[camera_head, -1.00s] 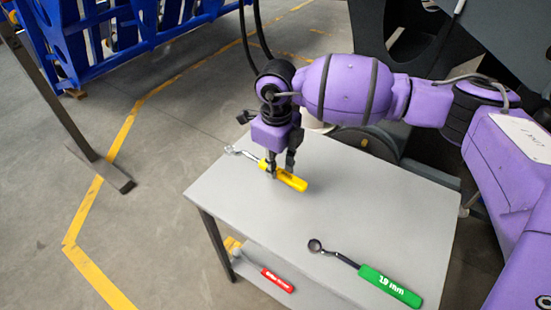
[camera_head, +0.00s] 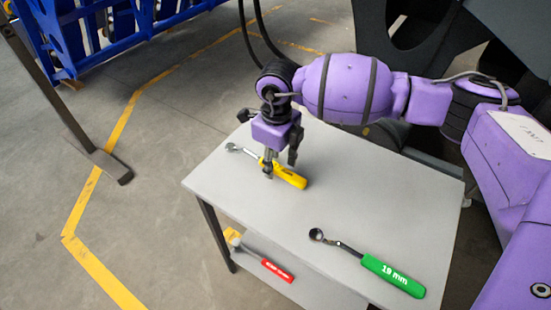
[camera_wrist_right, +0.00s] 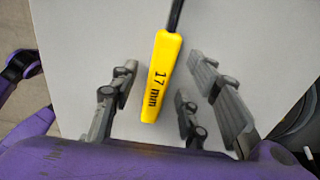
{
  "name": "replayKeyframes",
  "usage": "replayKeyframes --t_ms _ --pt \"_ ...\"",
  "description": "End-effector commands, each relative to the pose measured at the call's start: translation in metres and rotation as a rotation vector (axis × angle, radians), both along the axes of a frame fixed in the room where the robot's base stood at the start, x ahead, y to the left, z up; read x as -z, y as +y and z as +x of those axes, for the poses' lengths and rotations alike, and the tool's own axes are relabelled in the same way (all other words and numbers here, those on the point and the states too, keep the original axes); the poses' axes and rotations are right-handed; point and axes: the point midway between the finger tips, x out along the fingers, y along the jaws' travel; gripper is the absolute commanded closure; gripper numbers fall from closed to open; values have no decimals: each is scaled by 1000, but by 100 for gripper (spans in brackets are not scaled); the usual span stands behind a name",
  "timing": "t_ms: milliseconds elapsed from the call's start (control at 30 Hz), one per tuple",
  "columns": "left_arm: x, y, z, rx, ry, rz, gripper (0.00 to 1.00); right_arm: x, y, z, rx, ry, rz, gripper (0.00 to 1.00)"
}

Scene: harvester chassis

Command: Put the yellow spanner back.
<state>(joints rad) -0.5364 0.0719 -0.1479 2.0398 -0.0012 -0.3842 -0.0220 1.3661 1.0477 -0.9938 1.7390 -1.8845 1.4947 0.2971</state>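The yellow spanner (camera_head: 288,178), marked 17 mm on its handle (camera_wrist_right: 161,75), lies flat on the grey table (camera_head: 350,195), its metal head pointing to the back left. My right gripper (camera_head: 281,164) points down over the handle. In the right wrist view, its fingers (camera_wrist_right: 162,80) stand apart on both sides of the handle, with gaps between. It is open and holds nothing. My left gripper is not in view.
A green 19 mm spanner (camera_head: 392,276) lies near the table's front right. A red-handled tool (camera_head: 277,270) lies on the lower shelf (camera_head: 310,292). The table's middle is clear. A blue rack (camera_head: 100,35) stands at the back left.

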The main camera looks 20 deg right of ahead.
Motion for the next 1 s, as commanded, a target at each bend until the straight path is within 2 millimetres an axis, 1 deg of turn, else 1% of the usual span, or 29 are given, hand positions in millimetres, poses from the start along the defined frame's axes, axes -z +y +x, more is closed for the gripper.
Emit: replayKeyframes --t_ms 167,300,367,467,700,833,900,1000 --pt "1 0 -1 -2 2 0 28 1 0 -1 0 2 -1 58" --pt "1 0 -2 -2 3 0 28 -8 0 0 0 -1 1 58" --pt "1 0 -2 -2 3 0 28 -17 0 0 0 -2 1 58" --pt "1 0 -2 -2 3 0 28 -36 0 0 0 -4 0 58" --pt "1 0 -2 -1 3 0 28 -87 0 0 0 -3 1 58" --pt "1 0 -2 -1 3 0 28 -107 0 -1 0 -2 1 58" --pt "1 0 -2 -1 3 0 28 -113 0 -1 0 -1 0 58" --pt "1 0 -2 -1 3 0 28 -118 0 -2 0 0 0 58"
